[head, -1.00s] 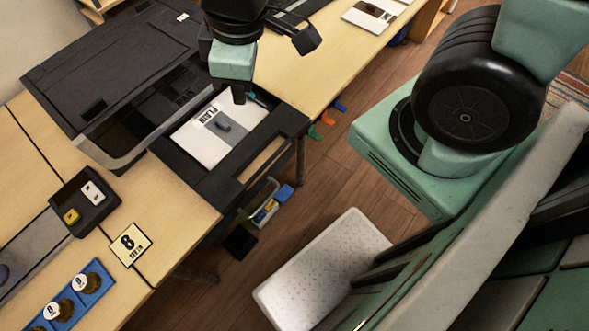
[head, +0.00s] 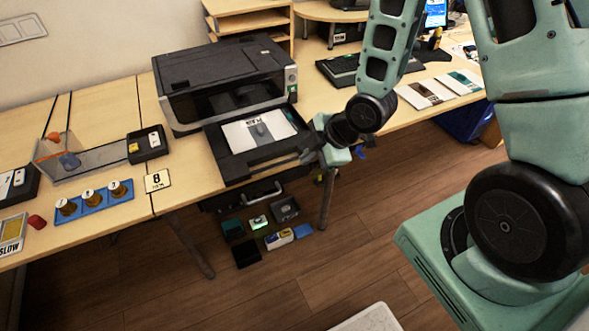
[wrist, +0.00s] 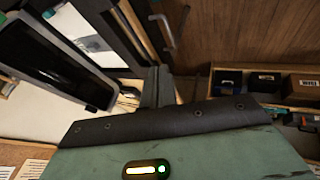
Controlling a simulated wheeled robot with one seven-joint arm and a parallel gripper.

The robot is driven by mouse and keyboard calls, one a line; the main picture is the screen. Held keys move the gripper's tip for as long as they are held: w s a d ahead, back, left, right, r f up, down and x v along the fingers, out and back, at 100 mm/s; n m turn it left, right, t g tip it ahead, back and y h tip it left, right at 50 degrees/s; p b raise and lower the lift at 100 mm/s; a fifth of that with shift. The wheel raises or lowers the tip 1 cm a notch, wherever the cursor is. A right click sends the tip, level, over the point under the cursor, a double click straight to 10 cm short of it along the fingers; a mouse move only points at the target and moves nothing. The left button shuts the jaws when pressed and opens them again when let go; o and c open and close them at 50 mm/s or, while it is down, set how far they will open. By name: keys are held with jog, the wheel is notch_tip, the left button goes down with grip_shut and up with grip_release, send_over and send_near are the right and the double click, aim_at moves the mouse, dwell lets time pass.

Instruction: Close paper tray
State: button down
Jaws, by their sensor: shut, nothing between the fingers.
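The black printer (head: 225,80) stands on the desk with its paper tray (head: 236,165) pulled out at the front. White paper (head: 258,131) with a grey patch and small grey piece lies in the tray. My gripper (wrist: 158,75) is shut and empty. In the head view its teal body (head: 335,152) is at the tray's right front side; the fingertips are hard to make out there. In the wrist view the dark fingers point toward the tray's black edge (wrist: 130,35). I cannot tell whether they touch it.
A card marked 8 (head: 157,181), a small black bin (head: 147,146) and a blue holder with brown-bodied pieces (head: 95,198) are left of the printer. An open drawer with small boxes (head: 262,222) is below the desk.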

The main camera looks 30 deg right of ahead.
jog(key=w+a+f+b, duration=0.1)
jog(key=w+a+f, duration=0.2)
jog(key=w+f, duration=0.5)
jog(key=shift+a+f+b, duration=0.25)
jog(key=shift+f+b, duration=0.15)
jog(key=shift+f, duration=0.25)
jog(key=shift+w, duration=0.1)
